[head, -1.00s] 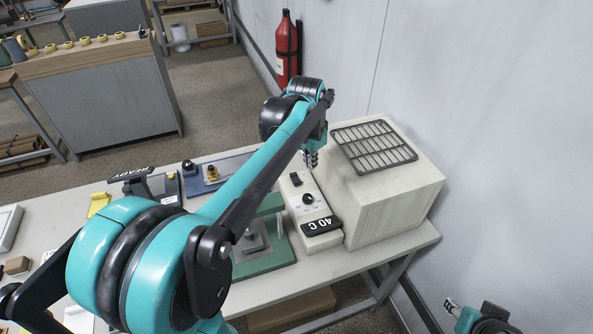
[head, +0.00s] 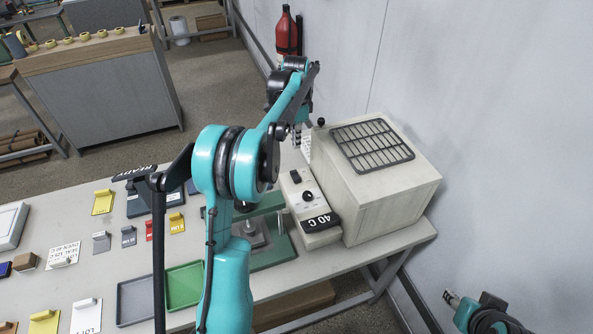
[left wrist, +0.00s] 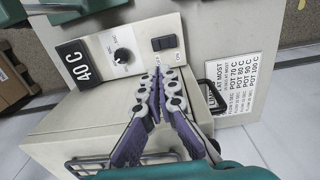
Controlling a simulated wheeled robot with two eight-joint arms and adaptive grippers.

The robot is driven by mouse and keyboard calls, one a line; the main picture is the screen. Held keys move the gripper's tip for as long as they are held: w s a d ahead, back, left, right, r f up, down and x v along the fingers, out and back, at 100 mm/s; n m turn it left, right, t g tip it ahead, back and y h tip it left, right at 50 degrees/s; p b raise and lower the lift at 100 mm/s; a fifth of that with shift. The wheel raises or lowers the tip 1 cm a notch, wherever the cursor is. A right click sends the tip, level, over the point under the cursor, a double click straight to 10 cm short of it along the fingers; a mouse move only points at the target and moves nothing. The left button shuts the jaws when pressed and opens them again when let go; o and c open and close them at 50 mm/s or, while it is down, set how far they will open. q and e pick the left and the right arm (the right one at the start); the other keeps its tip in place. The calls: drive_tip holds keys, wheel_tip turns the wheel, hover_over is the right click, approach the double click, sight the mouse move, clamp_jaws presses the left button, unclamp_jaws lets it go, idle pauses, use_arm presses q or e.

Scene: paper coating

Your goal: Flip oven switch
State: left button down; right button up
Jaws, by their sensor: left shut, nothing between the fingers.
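The oven is a cream box (head: 400,198) with a control panel (head: 319,190) along its left side. The panel carries a black rocker switch (head: 296,177), a round black dial (head: 307,196) and a black "40 C" display (head: 319,223). The switch also shows in the left wrist view (left wrist: 164,43). My left gripper (head: 297,140) is beyond the panel's far end in the head view. In the left wrist view its purple-backed fingers (left wrist: 158,74) are shut and empty, with the tips appearing just below the switch. My right gripper (head: 449,298) shows only partly at lower right.
A wire rack (head: 371,145) lies on the oven. A green-based press (head: 262,252) stands left of the panel. Coloured tags, a green tray (head: 184,286) and a grey tray (head: 136,300) lie on the table. A wall bounds the right side.

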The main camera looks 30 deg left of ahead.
sight(295, 173)
use_arm(q)
wheel_tip(295, 173, down, 14)
drive_tip(key=b, duration=0.3)
idle(0.3)
drive_tip(key=shift+d, duration=0.1)
drive_tip(key=shift+s+d+f+t+y+b, duration=0.1)
drive_tip(key=shift+s+f+t+y+b, duration=0.05)
drive_tip(key=shift+f+t+y+b, duration=0.3)
drive_tip(key=shift+r, duration=0.25)
drive_tip(key=shift+w+a+r, duration=0.1)
drive_tip(key=shift+w+a, duration=0.45)
drive_tip(key=shift+a, duration=0.1)
